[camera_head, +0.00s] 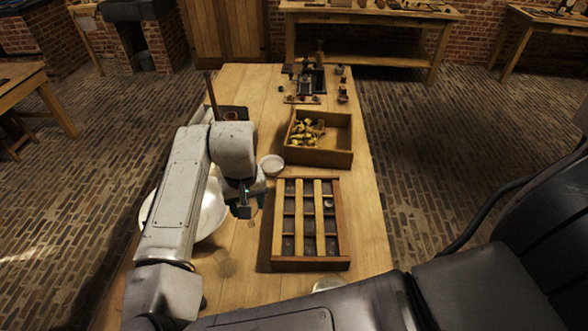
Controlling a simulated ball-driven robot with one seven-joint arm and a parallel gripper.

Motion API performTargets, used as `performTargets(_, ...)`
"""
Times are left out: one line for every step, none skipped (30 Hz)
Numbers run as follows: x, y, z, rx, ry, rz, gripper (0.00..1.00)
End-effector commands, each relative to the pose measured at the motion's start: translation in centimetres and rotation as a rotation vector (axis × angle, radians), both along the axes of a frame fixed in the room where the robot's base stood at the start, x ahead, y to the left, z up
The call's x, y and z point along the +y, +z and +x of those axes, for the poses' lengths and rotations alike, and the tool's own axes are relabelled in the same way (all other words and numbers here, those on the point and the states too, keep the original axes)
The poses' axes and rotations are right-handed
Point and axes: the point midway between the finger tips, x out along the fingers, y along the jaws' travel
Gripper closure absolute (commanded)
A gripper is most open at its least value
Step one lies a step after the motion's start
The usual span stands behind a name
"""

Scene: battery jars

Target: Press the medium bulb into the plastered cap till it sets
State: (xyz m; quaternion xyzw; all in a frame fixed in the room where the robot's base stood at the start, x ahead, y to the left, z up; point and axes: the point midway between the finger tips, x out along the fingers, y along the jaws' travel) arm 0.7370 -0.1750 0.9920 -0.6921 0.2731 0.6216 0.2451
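My gripper (244,210) hangs over the left side of the long wooden bench, left of a slatted wooden rack (277,228). It is small and dark here, and I cannot tell whether its fingers are open or hold something. I cannot pick out the medium bulb for certain. Several yellowish pieces lie in an open wooden box (333,157) beyond the rack, too small to identify. A small pale round piece (328,202) sits in the rack's right part; I cannot tell whether it is the plastered cap.
A small white dish (271,165) stands near the rack's far left corner. A large white basin (212,212) is partly hidden behind my arm. Dark apparatus (312,80) and small items stand at the bench's far end. Bare wood of the bench (362,200) shows right of the rack.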

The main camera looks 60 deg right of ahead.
Motion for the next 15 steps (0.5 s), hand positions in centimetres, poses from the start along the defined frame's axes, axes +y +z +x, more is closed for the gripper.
performTargets(-2.8,-0.4,-1.2,-0.001,-0.119,0.0,0.81)
performTargets(-4.3,-0.4,-1.9,-0.001,-0.186,-0.001,0.81)
performTargets(-6.2,-0.5,-3.0,0.0,-0.276,-0.002,0.81)
performTargets(-7.6,-0.5,-3.8,0.0,-0.342,-0.002,0.81)
performTargets(-8.9,-0.5,-4.6,-0.001,-0.408,-0.002,0.81)
performTargets(-10.5,-0.5,-5.8,0.0,-0.495,-0.004,0.81)
performTargets(-11.7,-0.5,-6.8,0.001,-0.557,-0.004,0.81)
performTargets(-12.7,-0.4,-7.6,0.0,-0.615,-0.004,0.81)
performTargets(-14.0,-0.4,-8.8,0.0,-0.687,-0.006,0.81)
performTargets(-14.9,-0.4,-9.6,0.0,-0.737,-0.007,0.81)
performTargets(-15.6,-0.3,-10.4,0.001,-0.784,-0.007,0.81)
performTargets(-16.5,-0.3,-11.4,0.0,-0.839,-0.008,0.81)
performTargets(-17.1,-0.3,-12.0,0.0,-0.876,-0.009,0.81)
performTargets(-17.6,-0.2,-12.6,0.0,-0.907,-0.009,0.81)
performTargets(-18.1,-0.2,-13.2,-0.001,-0.943,-0.01,0.81)
